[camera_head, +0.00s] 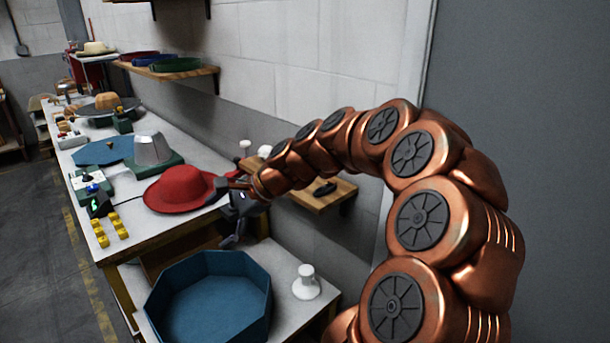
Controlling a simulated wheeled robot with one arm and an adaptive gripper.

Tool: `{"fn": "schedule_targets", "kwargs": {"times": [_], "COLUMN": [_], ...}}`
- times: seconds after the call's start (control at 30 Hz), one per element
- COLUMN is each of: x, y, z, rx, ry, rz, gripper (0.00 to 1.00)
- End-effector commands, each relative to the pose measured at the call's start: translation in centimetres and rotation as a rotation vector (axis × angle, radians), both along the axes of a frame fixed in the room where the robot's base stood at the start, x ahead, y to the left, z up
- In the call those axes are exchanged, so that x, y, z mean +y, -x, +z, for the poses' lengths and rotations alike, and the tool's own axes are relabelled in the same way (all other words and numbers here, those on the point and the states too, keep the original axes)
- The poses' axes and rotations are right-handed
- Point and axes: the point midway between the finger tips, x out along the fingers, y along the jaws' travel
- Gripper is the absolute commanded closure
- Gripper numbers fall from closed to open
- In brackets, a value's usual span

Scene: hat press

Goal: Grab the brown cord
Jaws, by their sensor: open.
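I cannot make out a brown cord for certain in this view. My gripper (225,213) is at the end of my copper arm, in front of the small wooden shelf and at the right end of the workbench. Its dark fingers are spread, one near the red hat's brim and one lower. I see nothing held between them. The red hat (186,188) lies on the bench just left of my gripper.
A blue octagonal bin (258,268) and a white spool-like piece (306,283) stand on the lower table. The bench holds a grey metal cone (152,149) and yellow blocks (103,240). A wall shelf (185,73) bears coloured bands (176,65). The left floor is clear.

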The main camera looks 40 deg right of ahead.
Motion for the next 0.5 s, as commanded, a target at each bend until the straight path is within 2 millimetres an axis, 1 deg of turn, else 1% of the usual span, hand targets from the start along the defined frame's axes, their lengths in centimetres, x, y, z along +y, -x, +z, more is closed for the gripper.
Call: {"fn": "schedule_targets", "kwargs": {"times": [0.03, 0.07, 0.1, 0.13, 0.17, 0.2, 0.27, 0.3, 0.4, 0.5], "x": [-3.6, -5.8, -8.7, -10.9, -13.2, -16.3, -20.7, -23.2, -28.7, -32.3], "y": [-1.2, -1.8, -2.3, -2.6, -2.7, -2.8, -2.4, -1.9, -0.5, 0.9], "z": [0.4, 0.7, 0.7, 0.8, 0.8, 0.7, 0.4, 0.2, -0.7, -1.2], "rx": [0.003, 0.003, 0.006, 0.006, 0.005, 0.005, 0.002, 0.001, -0.004, -0.014], "ry": [-0.078, -0.123, -0.187, -0.234, -0.281, -0.340, -0.427, -0.479, -0.589, -0.661], "rz": [-0.122, -0.196, -0.291, -0.363, -0.434, -0.526, -0.651, -0.724, -0.881, -0.984], "gripper": [0.00, 0.00, 0.00, 0.00, 0.00, 0.00, 0.00, 0.00, 0.00, 0.00]}}
